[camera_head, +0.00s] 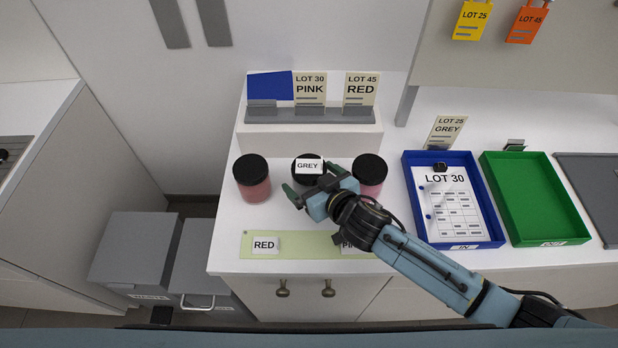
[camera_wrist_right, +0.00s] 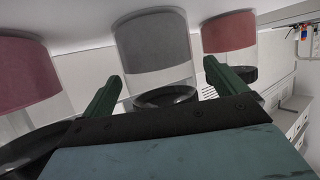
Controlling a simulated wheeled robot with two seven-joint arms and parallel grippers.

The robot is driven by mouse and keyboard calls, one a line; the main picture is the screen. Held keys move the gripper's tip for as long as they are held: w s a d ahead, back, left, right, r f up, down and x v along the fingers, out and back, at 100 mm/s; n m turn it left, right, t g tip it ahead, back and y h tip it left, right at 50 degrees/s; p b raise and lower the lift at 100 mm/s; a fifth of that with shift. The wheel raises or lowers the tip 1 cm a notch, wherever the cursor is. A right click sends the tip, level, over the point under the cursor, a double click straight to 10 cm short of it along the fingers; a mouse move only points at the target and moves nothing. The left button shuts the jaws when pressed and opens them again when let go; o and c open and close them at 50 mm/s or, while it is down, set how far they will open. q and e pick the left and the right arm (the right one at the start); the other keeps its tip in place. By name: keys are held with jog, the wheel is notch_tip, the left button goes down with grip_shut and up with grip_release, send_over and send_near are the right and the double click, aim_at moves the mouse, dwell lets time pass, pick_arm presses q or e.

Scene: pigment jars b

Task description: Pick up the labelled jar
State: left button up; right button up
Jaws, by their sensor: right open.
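The middle jar's black lid (camera_head: 300,178) carries a white GREY label (camera_head: 309,166); the gripper partly hides this jar in the head view. In the right wrist view, where things appear upside down, its grey body (camera_wrist_right: 152,45) shows between the fingers. My right gripper (camera_head: 312,184) is open at this jar, with its green fingertips (camera_wrist_right: 162,88) spread to either side. I see no grip on the jar. My left gripper is not in view.
A pink-red jar (camera_head: 252,180) stands left of the middle jar, another (camera_head: 369,174) close on its right. A pale green strip (camera_head: 310,246) with RED and PINK cards lies in front. A blue tray (camera_head: 408,190) and green tray (camera_head: 537,190) are to the right.

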jog(key=shift+x, duration=0.8)
jog(key=c, duration=1.2)
jog(key=shift+r, duration=0.1)
